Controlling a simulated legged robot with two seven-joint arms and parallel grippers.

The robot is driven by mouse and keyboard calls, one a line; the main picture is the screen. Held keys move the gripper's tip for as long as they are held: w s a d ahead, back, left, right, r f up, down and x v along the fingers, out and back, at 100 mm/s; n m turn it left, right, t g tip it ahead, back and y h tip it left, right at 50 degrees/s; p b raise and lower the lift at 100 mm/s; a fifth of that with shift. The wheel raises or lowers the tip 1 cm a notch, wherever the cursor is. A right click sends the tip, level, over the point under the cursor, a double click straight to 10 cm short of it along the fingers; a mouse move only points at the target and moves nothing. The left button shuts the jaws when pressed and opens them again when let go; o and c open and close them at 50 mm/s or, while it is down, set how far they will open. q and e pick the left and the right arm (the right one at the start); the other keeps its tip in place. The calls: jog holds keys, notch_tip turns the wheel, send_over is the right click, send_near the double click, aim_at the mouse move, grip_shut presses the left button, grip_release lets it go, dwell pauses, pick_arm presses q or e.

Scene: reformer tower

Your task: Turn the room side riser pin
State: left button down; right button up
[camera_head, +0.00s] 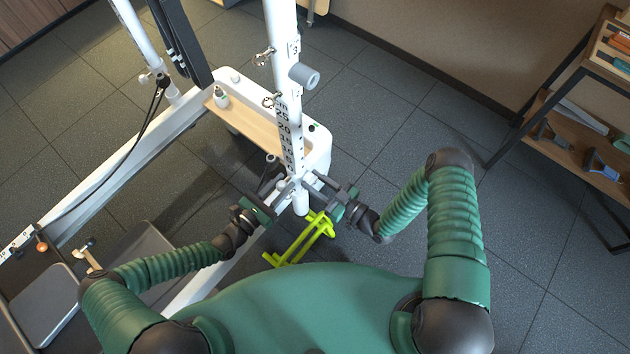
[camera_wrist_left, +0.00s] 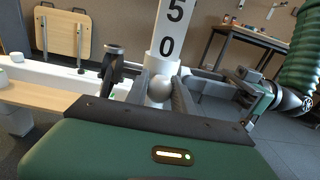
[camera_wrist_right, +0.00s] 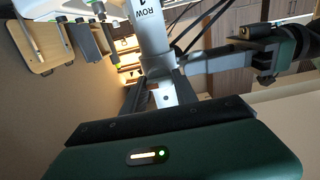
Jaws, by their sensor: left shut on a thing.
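The room side riser is a white post (camera_head: 289,130) with a black number scale, which shows "5" and "0" in the left wrist view (camera_wrist_left: 172,28). A round silver pin knob (camera_wrist_left: 160,88) sits at the post's low part. My left gripper (camera_wrist_left: 160,92) is shut on this knob, one finger on each side. In the head view my left gripper (camera_head: 282,196) comes to the post from the left. My right gripper (camera_head: 326,186) is at the post's other side. In the right wrist view its fingers stand apart around a silver part (camera_wrist_right: 163,97); contact is unclear.
A yellow-green stand (camera_head: 302,238) is on the floor below the grippers. A white frame end with a wooden tray (camera_head: 260,125) and a small bottle (camera_head: 221,97) lies beyond. Other pins (camera_head: 265,57) sit higher on the post. A shelf (camera_head: 580,120) stands at right; floor between is clear.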

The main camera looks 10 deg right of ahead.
grip_shut()
jog(key=shift+n, duration=0.4)
jog(key=n, duration=1.7)
jog(key=shift+s+a+f, duration=0.1)
jog(key=shift+s+f, duration=0.1)
jog(key=shift+f, duration=0.05)
